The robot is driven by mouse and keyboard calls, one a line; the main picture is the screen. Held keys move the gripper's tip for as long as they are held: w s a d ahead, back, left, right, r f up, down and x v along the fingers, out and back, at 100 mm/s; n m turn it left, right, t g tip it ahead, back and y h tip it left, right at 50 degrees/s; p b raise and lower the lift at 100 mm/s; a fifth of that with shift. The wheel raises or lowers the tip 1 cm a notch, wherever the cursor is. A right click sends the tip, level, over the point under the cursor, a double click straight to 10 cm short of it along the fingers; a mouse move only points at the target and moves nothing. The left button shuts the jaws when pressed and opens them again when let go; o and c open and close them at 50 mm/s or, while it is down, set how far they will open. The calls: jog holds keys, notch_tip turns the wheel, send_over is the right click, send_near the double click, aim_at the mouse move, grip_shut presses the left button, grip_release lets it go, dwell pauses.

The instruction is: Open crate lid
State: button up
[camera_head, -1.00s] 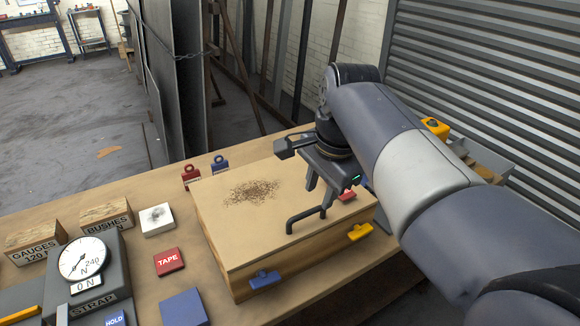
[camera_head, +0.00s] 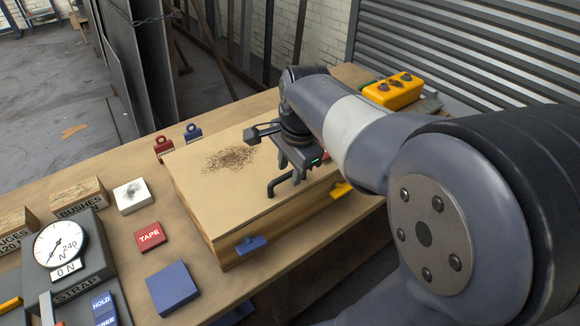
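The wooden crate (camera_head: 222,222) stands on the bench with its flat pale lid (camera_head: 200,180) down. A dark bar handle (camera_head: 272,188) rises near the lid's front edge. My gripper (camera_head: 291,176) points down at the right end of this handle, with its two fingers apart. The fingers cover part of the handle, and I cannot tell whether they touch it. A blue latch (camera_head: 250,245) and a yellow latch (camera_head: 341,189) are on the crate's front side. A red piece on the lid is mostly hidden behind my gripper.
Red (camera_head: 163,150) and blue (camera_head: 193,133) padlock-like clips stand behind the crate. A yellow button box (camera_head: 393,91) is at the back right. Brown scribble marks the lid.

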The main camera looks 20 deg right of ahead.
grip_shut()
dwell(0.4)
